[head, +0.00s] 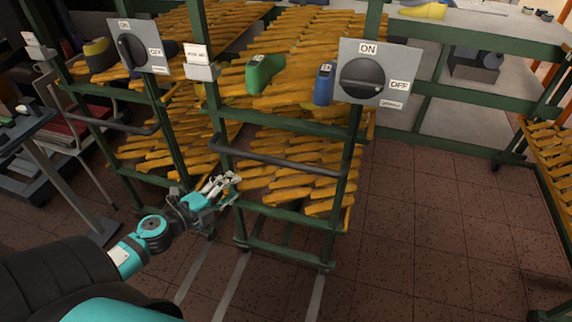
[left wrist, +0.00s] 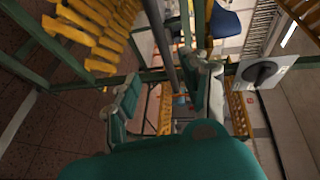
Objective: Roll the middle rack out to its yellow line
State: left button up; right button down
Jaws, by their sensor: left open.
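The middle rack (head: 288,241) is a green frame with tiers of yellow shoe lasts (head: 285,180). A dark handle bar (head: 275,162) crosses its front. My left gripper (head: 226,183) is open and empty, low by the rack's front left post, just below the bar's left end. In the left wrist view its two fingers (left wrist: 165,95) are spread, and a dark bar (left wrist: 163,45) runs between or behind them; I cannot tell which, nor whether they touch it. Pale lines (head: 232,287) run on the floor in front; I cannot make out a yellow one. My right gripper is not in view.
Another loaded rack (head: 118,128) stands close on the left, and one (head: 552,150) is at the right edge. ON/OFF switch panels (head: 376,76) are on the rack fronts. A green last (head: 265,73) and a blue last (head: 324,84) stand out. Tiled floor (head: 420,240) is clear at right.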

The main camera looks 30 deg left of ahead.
aim_at(270, 162)
pick_arm(q)
jog(key=x, duration=0.8)
jog(key=p+x, duration=0.1)
jog(key=x, duration=0.7)
jog(key=shift+a+r, duration=0.1)
jog(key=shift+r, duration=0.15)
jog(key=shift+w+f, duration=0.15)
jog(key=shift+w, duration=0.5)
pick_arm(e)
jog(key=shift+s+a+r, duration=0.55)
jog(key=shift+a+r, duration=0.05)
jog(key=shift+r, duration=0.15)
pick_arm(q)
jog(key=shift+c, duration=0.4)
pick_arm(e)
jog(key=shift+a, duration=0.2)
pick_arm(q)
jog(key=c, duration=0.5)
grip_shut()
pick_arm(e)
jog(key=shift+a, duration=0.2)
